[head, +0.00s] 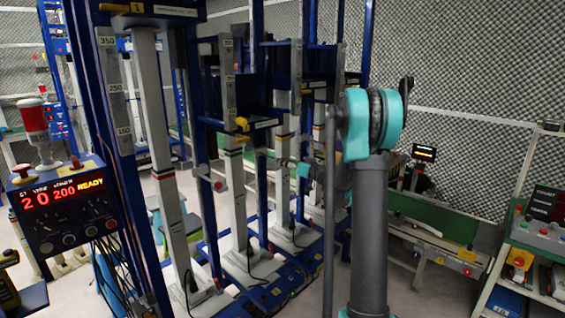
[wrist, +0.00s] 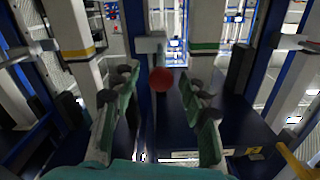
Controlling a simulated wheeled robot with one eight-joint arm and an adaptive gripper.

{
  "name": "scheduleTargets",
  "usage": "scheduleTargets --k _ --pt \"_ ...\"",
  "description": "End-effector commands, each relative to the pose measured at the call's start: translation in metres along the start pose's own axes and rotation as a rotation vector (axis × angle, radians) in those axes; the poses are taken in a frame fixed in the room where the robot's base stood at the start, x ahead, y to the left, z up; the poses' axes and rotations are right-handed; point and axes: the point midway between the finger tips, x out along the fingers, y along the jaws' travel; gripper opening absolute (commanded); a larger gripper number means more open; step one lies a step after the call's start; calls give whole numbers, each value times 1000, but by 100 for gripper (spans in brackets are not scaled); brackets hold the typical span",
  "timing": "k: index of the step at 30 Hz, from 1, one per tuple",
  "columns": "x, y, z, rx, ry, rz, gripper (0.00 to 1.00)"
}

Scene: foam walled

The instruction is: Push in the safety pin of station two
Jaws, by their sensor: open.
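In the wrist view, a red ball knob (wrist: 161,79) sticks out from a grey bracket (wrist: 151,44) on a blue upright post. My gripper (wrist: 160,84) is open, with its teal fingers on either side of the line to the knob; I cannot tell how far off the knob is. In the head view, my gripper (head: 287,163) points left among the station frames, and its fingertips are small and unclear. A red knob (head: 220,186) on a bracket shows on a blue post further left. I cannot tell whether both views show the same knob.
Pale columns stand close on both sides, one with a yellow band (wrist: 85,52) and one with a green band (wrist: 204,46). A control box (head: 65,205) reading READY is at left. A green conveyor (head: 430,228) lies at right, with some bare floor beside it.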

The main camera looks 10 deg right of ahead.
Motion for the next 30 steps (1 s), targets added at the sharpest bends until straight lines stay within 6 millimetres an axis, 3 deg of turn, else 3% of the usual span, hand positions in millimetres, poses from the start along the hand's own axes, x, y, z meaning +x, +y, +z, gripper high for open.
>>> scheduleTargets --k 6,14,24,30 --pt "13 -1 0 0 0 -1 44" --pt "13 0 0 0 0 0 44" --pt "13 0 0 0 0 0 2" --pt "13 0 0 0 0 0 0"
